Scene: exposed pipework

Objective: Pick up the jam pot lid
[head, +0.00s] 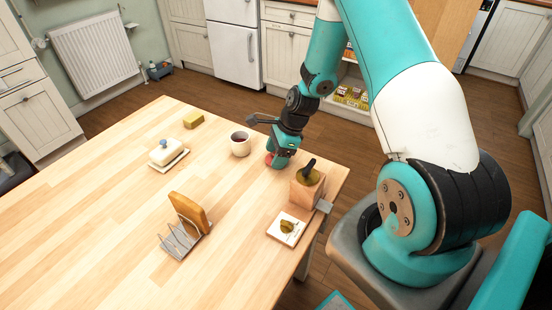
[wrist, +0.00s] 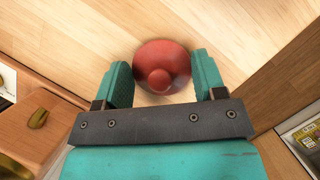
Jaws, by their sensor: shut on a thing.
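The jam pot lid is a round red disc with a small knob (wrist: 162,66). In the wrist view it sits between the two teal fingers of my gripper (wrist: 161,76), one finger against each side of its rim. In the head view a red edge of the lid (head: 269,158) shows beside my gripper (head: 277,160), low over the right part of the table. My gripper is shut on the lid. The head view does not tell whether the lid touches the tabletop. I cannot make out the jam pot itself.
A mug (head: 240,145) stands just left of my gripper. A toast rack (head: 178,243), butter dish (head: 167,155) and yellow block (head: 193,121) stand left. The left tabletop is clear.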

